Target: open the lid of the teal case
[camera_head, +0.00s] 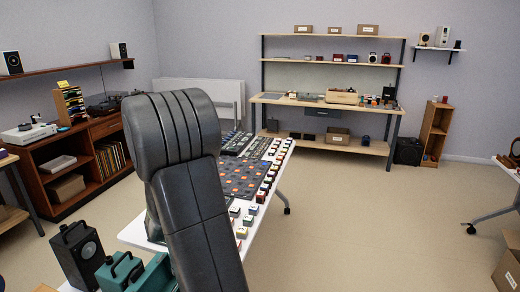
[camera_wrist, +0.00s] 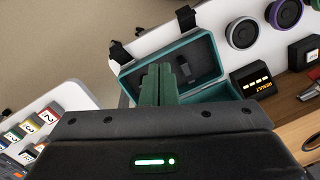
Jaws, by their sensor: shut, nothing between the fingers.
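The teal case (camera_wrist: 213,48) shows in the wrist view with its dark grey inside visible, so it appears open. A small dark piece lies inside it. Two black fittings sit by its far edge. A second teal-edged section is on the near right side; I cannot tell which part is the lid. My gripper (camera_wrist: 160,72) is shut, with its green fingers together and empty, over the case's near left part. I cannot tell if they touch it. In the head view, teal parts with a black handle (camera_head: 121,266) show at bottom left, partly hidden behind my arm.
In the wrist view, round speaker drivers (camera_wrist: 242,33) and a black box with yellow marks (camera_wrist: 251,82) stand right of the case. A white table with colored blocks (camera_wrist: 33,125) is at left. In the head view, a black speaker (camera_head: 78,252) stands beside the teal parts.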

